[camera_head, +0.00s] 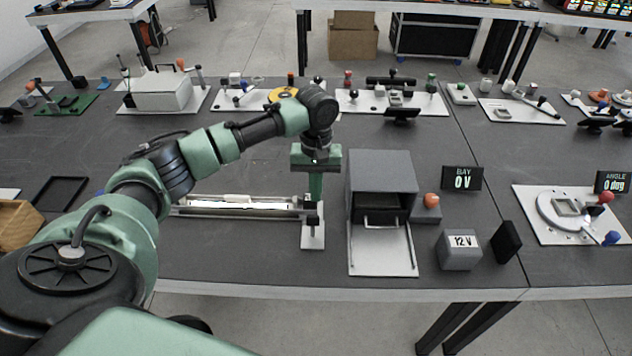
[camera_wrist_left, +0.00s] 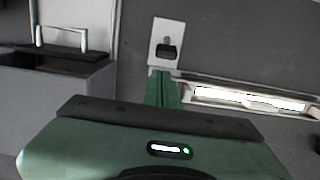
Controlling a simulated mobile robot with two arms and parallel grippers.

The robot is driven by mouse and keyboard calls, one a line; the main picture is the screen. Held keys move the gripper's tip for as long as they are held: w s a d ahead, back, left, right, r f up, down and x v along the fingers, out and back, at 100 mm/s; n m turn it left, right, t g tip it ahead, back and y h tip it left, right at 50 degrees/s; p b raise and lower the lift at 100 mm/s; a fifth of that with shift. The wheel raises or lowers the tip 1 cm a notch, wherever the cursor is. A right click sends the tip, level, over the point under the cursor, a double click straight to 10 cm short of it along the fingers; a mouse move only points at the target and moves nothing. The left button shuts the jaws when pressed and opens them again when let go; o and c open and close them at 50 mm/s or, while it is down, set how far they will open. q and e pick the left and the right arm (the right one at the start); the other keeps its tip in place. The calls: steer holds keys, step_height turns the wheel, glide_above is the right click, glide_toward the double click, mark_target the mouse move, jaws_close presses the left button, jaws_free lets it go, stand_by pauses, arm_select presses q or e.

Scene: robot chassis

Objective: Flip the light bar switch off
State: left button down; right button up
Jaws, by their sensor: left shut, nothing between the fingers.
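The light bar (camera_head: 240,203) lies on the dark table, left of the grey box, and glows white. It also glows in the left wrist view (camera_wrist_left: 250,98). Its switch (camera_head: 313,222), a black lever on a small pale plate, stands at the bar's right end. In the left wrist view the black switch (camera_wrist_left: 167,51) sits on its plate just beyond my fingertips. My left gripper (camera_head: 316,198) is shut and empty, pointing down at the switch. It shows in the wrist view (camera_wrist_left: 163,74) too. I cannot tell whether the fingers touch the lever.
A grey open-fronted box (camera_head: 382,170) with a pale tray stands close right of the switch. Several boards line the table's back. The table's front edge is near.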

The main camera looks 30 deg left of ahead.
mark_target(313, 220)
arm_select(q)
steer(key=shift+s+d+f, duration=0.1)
steer(key=shift+f, duration=1.25)
steer(key=shift+s+f, duration=0.1)
steer(key=shift+f, duration=1.2)
steer(key=shift+p, duration=0.3)
